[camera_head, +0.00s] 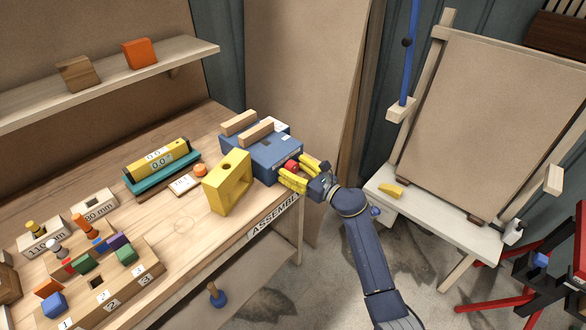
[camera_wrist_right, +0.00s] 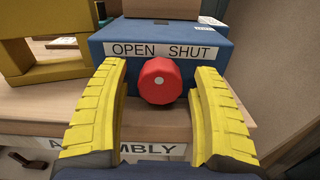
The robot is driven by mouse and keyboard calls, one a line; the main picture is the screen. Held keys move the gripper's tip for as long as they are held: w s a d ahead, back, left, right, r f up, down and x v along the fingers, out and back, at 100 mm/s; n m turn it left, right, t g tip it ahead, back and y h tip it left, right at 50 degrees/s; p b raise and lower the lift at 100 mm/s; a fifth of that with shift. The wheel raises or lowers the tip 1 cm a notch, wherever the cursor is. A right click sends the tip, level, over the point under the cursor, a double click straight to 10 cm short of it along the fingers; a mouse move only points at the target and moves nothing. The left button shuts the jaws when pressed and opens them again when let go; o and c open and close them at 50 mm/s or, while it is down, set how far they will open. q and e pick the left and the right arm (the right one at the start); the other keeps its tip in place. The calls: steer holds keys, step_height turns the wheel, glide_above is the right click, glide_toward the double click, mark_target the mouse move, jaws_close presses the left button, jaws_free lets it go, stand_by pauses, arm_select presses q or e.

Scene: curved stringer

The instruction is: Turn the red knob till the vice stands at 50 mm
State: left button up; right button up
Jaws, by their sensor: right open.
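The blue vice (camera_head: 272,158) sits at the right end of the workbench, with two pale wooden jaw blocks on top and a gap between them. Its red knob (camera_head: 291,166) is on the front face; in the right wrist view the knob (camera_wrist_right: 160,82) has a pale dot and sits under a label reading "OPEN SHUT". My right gripper (camera_head: 297,171) is open, its yellow fingers on either side of the knob. In the wrist view gaps show between the knob and both fingers. My left gripper is not in view.
A yellow block with a hole (camera_head: 228,183) stands just left of the vice. A yellow gauge (camera_head: 157,157) reading about 0.0 lies on a teal base (camera_head: 163,173). Numbered wooden blocks with coloured pegs fill the front left. A white side table (camera_head: 440,218) stands right.

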steer(key=shift+o, duration=0.2)
steer(key=c, duration=1.3)
steer(key=shift+m, duration=2.1)
steer(key=o, duration=1.3)
steer(key=shift+c, duration=0.2)
steer(key=v, duration=1.2)
